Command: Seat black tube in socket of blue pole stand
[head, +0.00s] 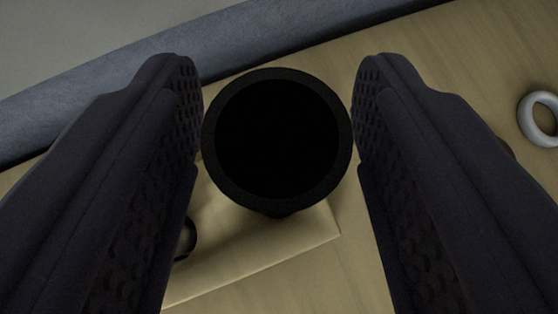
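The black tube (214,178) is between the fingers of my gripper (278,125) in the head view. I look almost straight into its open round end, and its inside is dark. Both textured finger pads meet the sides of the tube, with no clear gap, so my gripper appears shut on it. Only a little of the tube's outer wall shows below the rim, and its far end is hidden. I cannot see the blue pole stand or its socket.
A pale flat rectangular piece (300,238) lies below the tube on the tan surface (440,70). A small dark ring (188,240) shows partly beside the left finger. A light grey ring (526,121) is at the right edge. A blue-grey band (130,78) crosses the top left.

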